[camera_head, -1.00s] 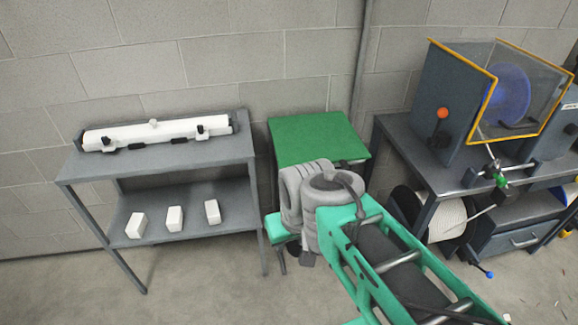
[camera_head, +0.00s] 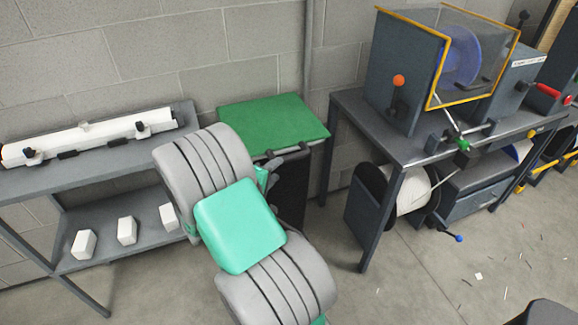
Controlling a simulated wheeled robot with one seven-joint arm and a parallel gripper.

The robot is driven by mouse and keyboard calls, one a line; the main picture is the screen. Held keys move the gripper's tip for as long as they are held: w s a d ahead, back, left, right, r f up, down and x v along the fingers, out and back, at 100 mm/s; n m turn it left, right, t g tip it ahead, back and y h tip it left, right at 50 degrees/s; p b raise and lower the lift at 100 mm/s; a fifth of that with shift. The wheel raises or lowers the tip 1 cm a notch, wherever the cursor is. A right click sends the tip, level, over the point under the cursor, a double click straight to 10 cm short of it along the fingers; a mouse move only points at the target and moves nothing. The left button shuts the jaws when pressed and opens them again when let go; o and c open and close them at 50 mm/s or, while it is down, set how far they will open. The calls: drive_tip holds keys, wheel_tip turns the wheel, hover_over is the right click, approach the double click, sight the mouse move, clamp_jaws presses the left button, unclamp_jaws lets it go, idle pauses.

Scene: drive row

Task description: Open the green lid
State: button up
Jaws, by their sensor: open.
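The green lid (camera_head: 275,124) is a flat square panel that lies closed on top of a dark bin (camera_head: 292,190) against the wall. A short grey bar, seemingly a handle, runs along its front edge. My grey and green arm stands in front of the bin and covers the lid's near left corner and much of the bin's left side.
A grey shelf (camera_head: 110,160) with a white tube (camera_head: 85,138) and several white blocks stands left of the bin. A workbench (camera_head: 365,128) with a guarded blue-wheel machine (camera_head: 410,75) and a cable spool (camera_head: 408,195) stands right. Open floor lies front right.

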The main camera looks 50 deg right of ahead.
sight(289, 160)
drive_tip(key=d+n, duration=0.1)
drive_tip(key=d, duration=0.2)
drive_tip(key=d+f+n+h, duration=0.1)
drive_tip(key=d, duration=0.2)
drive_tip(key=w+d+f+n+t+h, duration=0.1)
drive_tip(key=d, duration=0.2)
drive_tip(key=shift+w+d+p, duration=0.1)
drive_tip(key=shift+d+p, duration=0.2)
drive_tip(key=shift+d, duration=0.05)
clamp_jaws()
idle(0.9)
